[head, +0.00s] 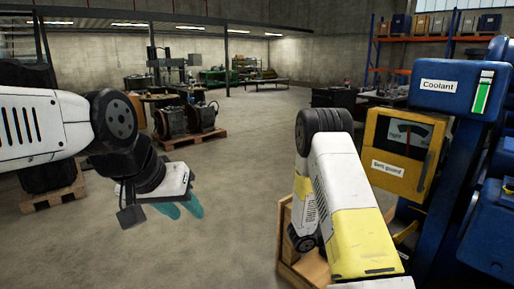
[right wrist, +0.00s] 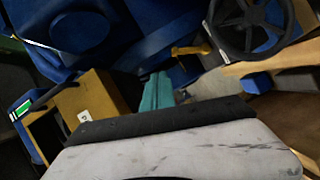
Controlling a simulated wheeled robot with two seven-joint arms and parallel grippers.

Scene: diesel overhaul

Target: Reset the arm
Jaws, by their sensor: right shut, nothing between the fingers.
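My left arm comes in from the left in the head view. Its gripper (head: 182,208) has teal fingers that stand apart with nothing seen between them, over bare floor. My right arm (head: 340,190), white and yellow, rises at the lower right of the head view, in front of the belt guard. Its gripper is hidden there. In the right wrist view the teal fingers of my right gripper (right wrist: 156,92) are together and empty, close to blue machine parts.
The blue engine carries a coolant box (head: 452,88) and a yellow belt guard box (head: 404,152) at the right. A wooden crate (head: 302,262) stands beside my right arm. In the right wrist view a dark handwheel (right wrist: 250,25) is near. The middle floor is clear.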

